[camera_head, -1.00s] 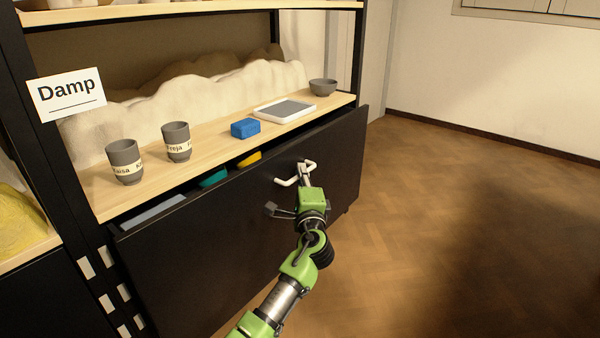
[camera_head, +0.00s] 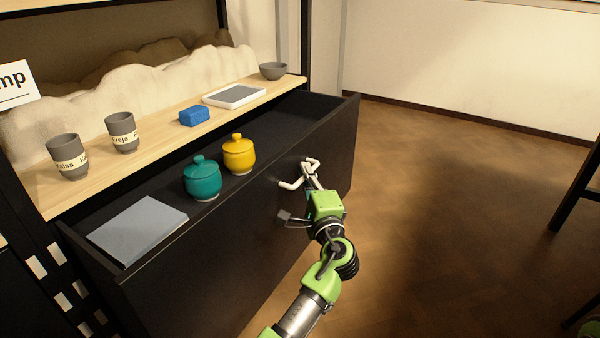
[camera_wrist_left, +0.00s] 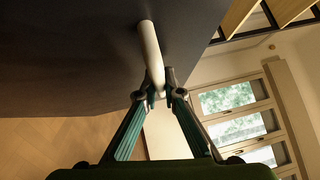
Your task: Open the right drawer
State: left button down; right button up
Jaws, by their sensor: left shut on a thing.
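The black drawer (camera_head: 235,235) stands well out from under the wooden shelf, its inside open to view. A teal lidded jar (camera_head: 203,180), a yellow lidded jar (camera_head: 239,156) and a flat grey slab (camera_head: 138,228) are inside it. A pale bar handle (camera_head: 291,184) is on the drawer's front. My left gripper (camera_head: 309,174) is at this handle, and in the left wrist view its fingers (camera_wrist_left: 160,93) are shut on the handle bar (camera_wrist_left: 152,52). My right gripper is not in view.
On the shelf (camera_head: 160,142) stand two grey labelled cups (camera_head: 68,157), a blue block (camera_head: 195,116), a white-rimmed tray (camera_head: 262,91) and a grey bowl (camera_head: 273,71). The wooden floor (camera_head: 440,190) is clear to the right, with a dark frame leg (camera_head: 575,195) at the far right.

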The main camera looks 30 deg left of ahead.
pick_arm(q)
jog(key=c, duration=2.4)
grip_release()
jog(key=v, duration=1.2)
jog(key=shift+f, duration=0.1)
